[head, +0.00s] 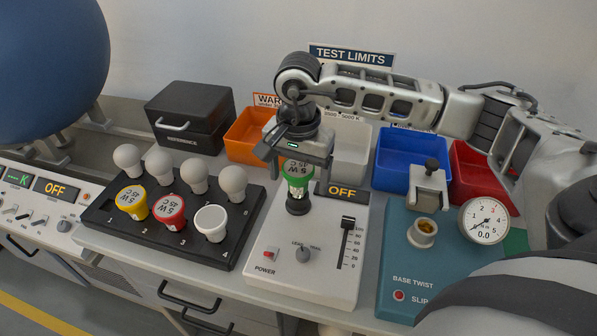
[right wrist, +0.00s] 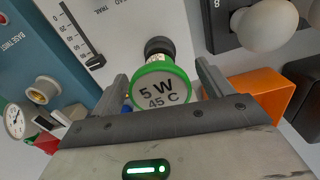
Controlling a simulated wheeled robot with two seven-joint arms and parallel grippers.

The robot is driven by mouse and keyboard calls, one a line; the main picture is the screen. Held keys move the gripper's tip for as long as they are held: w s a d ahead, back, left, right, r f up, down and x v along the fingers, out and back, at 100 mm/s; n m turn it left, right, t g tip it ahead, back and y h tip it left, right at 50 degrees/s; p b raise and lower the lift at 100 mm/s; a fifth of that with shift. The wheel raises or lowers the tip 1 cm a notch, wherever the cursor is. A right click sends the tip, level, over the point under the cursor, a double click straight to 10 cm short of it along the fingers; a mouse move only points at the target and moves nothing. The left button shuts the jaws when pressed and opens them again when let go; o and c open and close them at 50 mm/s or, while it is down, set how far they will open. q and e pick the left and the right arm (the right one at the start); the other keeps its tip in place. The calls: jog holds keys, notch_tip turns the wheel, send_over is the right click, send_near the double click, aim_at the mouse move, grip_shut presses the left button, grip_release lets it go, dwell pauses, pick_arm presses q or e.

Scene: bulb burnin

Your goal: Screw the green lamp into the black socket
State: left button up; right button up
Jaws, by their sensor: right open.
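The green lamp (head: 298,172), marked 5 W 45 C on its top, stands upright at the black socket (head: 297,205) on the white tester. In the right wrist view, the green lamp (right wrist: 160,88) is between my fingers, and the black socket (right wrist: 158,46) shows just beyond it. A bit of the lamp's lower part shows above the socket; how deep it sits I cannot tell. My right gripper (head: 294,160) is open above and around the lamp, with gaps on both sides in the right wrist view (right wrist: 163,80). My left gripper is out of view.
A black tray (head: 150,238) on the left holds yellow, red and white lamps and several white bulbs. Orange (head: 246,135), blue (head: 398,165) and red bins stand behind. A teal base-twist unit (head: 400,265) with a dial is at the right. A blue sphere (head: 45,65) fills the upper left.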

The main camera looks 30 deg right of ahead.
jog(key=c, duration=1.1)
jog(key=m, duration=0.4)
jog(key=shift+b, duration=0.3)
jog(key=m, duration=0.5)
jog(key=shift+m, duration=0.3)
jog(key=m, duration=0.3)
jog(key=shift+m, duration=0.3)
jog(key=m, duration=0.9)
jog(key=shift+m, duration=0.4)
jog(key=o, duration=0.9)
